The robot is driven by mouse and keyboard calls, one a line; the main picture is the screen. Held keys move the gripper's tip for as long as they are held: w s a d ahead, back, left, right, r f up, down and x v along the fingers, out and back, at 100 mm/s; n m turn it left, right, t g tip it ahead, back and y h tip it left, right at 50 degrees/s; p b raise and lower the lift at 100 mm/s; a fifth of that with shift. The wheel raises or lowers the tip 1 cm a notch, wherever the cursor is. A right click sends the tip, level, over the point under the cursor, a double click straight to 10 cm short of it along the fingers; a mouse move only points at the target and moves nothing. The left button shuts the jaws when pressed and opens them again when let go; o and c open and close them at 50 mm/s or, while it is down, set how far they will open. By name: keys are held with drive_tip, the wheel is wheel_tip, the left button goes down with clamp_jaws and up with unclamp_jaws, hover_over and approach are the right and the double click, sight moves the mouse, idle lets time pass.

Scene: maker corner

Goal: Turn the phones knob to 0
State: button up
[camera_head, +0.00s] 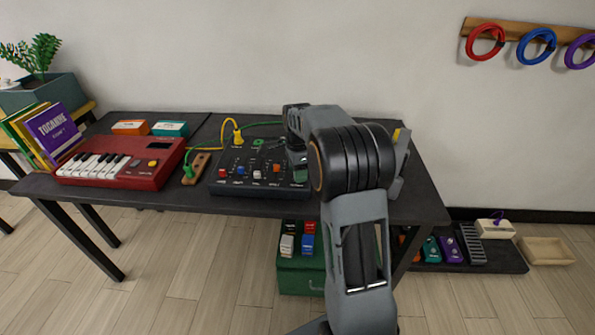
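A dark mixer box (237,187) lies on the black table. Several coloured knobs stand in a row on it: a red one (222,172), a blue one (241,170), a white one (257,174) and an orange one (276,168). The labels are too small to read, so I cannot tell which knob is the phones knob. My gripper (298,168) is over the right part of the mixer, pointing down. My arm hides the mixer's right end, and the fingertips are too unclear to show whether they are open or touch a knob.
A red keyboard (145,172) stands left of the mixer, with a wooden block (197,163) between them. Yellow (222,130) and green cables run to the mixer's back. Orange (130,127) and teal (170,128) boxes lie behind the keyboard. A green crate (295,276) stands under the table.

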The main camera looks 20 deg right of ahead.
drive_tip(key=c, duration=0.7)
drive_tip(key=shift+r, duration=0.1)
